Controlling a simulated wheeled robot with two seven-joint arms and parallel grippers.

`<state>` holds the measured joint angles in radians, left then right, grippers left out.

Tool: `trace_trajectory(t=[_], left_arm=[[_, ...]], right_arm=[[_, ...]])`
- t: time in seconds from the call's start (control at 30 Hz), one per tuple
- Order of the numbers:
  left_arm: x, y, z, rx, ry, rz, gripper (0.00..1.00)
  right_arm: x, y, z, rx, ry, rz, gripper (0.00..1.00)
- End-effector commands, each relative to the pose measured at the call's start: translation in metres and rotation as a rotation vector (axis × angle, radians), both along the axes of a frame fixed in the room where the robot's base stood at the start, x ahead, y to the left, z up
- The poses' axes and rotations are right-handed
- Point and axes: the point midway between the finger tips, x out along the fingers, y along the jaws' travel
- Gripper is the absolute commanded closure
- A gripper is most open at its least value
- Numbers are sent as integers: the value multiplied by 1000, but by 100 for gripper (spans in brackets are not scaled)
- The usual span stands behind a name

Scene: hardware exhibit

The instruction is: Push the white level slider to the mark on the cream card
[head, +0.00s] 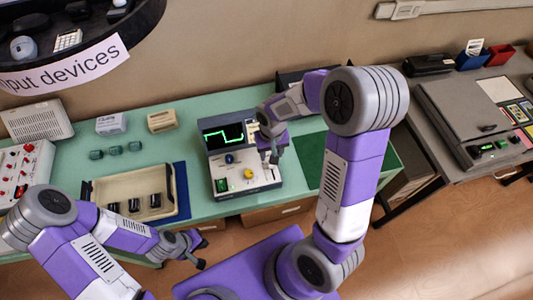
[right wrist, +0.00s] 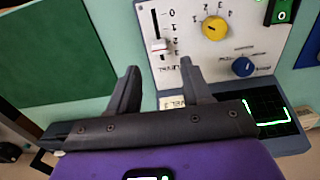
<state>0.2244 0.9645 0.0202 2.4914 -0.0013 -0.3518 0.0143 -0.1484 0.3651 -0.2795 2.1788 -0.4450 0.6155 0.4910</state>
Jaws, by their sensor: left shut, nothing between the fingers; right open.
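The white level slider (right wrist: 158,45), with a red line across it, sits in a dark slot on the instrument panel (right wrist: 205,75) in the right wrist view. A printed number scale runs beside the slot. The cream card (right wrist: 172,102) shows between the finger bases, partly hidden by my gripper; its writing is not fully readable. My right gripper (right wrist: 160,68) is open, with the slider just beyond its fingertips and in line with the gap. In the head view my right gripper (head: 270,153) is over the instrument and hides the slider. My left gripper (head: 196,254) is shut and empty.
The panel also has a yellow knob (right wrist: 215,28), a blue knob (right wrist: 244,67), a green switch (right wrist: 281,12) and a screen (head: 224,134). A tray (head: 100,190) with dark pieces stands left of the instrument. A green mat (head: 312,157) lies to its right.

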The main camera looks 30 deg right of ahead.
Motion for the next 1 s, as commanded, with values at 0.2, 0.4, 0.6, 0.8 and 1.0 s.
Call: trace_trajectory(t=[0.2, 0.4, 0.6, 0.8, 1.0], left_arm=[[0, 0, -9, 0, -1, 1, 100], [0, 0, -12, 0, -1, 1, 100], [0, 0, -13, 0, -1, 1, 100], [0, 0, -13, 0, -1, 1, 100], [0, 0, -13, 0, -1, 1, 100]], right_arm=[[-2, 0, -40, 1, 7, 0, 51], [-1, 0, -60, 1, 4, 1, 51], [-1, 1, -64, 2, 3, 1, 51], [-1, 1, -64, 3, 2, 1, 60], [-1, 1, -64, 3, 2, 1, 91]])
